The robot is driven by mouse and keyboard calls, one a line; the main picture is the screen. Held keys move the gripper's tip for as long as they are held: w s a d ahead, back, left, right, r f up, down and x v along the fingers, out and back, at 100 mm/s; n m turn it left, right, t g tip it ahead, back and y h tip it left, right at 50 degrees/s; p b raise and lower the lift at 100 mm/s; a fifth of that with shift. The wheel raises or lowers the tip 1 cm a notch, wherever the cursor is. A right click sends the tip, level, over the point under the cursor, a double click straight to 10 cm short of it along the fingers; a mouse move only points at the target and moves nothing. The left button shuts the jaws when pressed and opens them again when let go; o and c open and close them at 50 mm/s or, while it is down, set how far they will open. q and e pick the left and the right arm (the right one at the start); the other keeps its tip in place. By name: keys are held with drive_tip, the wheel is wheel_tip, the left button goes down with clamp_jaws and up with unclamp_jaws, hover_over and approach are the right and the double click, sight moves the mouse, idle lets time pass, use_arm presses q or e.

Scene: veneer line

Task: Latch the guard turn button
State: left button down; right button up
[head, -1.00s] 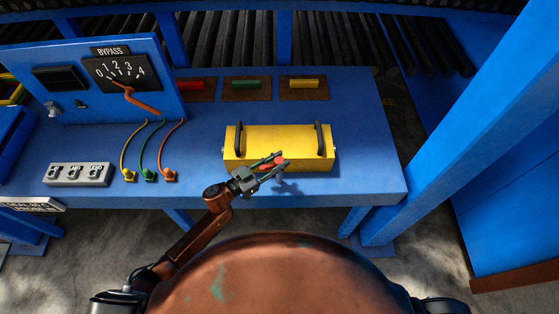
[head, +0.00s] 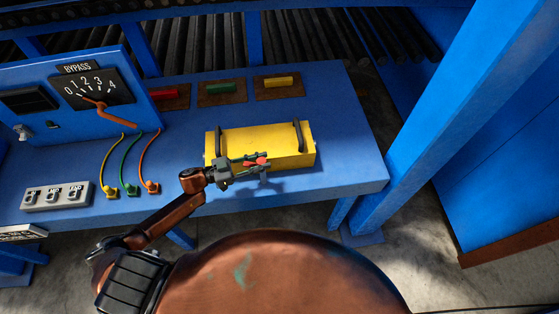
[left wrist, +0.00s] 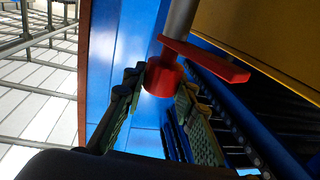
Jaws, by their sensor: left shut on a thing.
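The yellow guard (head: 262,140) with two black handles sits near the front edge of the blue bench. The red turn button (head: 254,162) is at its front face. In the left wrist view the button has a round red hub (left wrist: 161,78) on a grey post and a flat red bar (left wrist: 205,60) reaching right. My left gripper (head: 264,161) is shut on the button, with its fingers on either side of the hub in the left wrist view (left wrist: 160,88). The exact finger contact is hard to see. My right gripper is out of view.
A blue panel marked BYPASS (head: 80,98) with a dial stands at the left. Yellow, green and orange cables (head: 124,165) run to the bench. A grey switch block (head: 57,195) lies front left. Coloured blocks on brown plates (head: 221,91) line the back. A blue post (head: 440,115) rises at right.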

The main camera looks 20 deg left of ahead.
use_arm(q)
drive_tip(key=shift+a+m+g, duration=0.1)
drive_tip(key=shift+m+g, duration=0.2)
drive_tip(key=shift+m+g+h+b, duration=0.3)
drive_tip(key=shift+g+h+b, duration=0.05)
drive_tip(key=shift+g+h, duration=0.15)
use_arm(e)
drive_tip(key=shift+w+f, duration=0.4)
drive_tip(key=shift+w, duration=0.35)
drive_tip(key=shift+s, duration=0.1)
use_arm(q)
drive_tip(key=c, duration=1.5)
unclamp_jaws()
drive_tip(key=shift+c, duration=0.2)
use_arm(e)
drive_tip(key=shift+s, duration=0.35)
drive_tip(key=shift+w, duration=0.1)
use_arm(q)
drive_tip(key=v, duration=1.2)
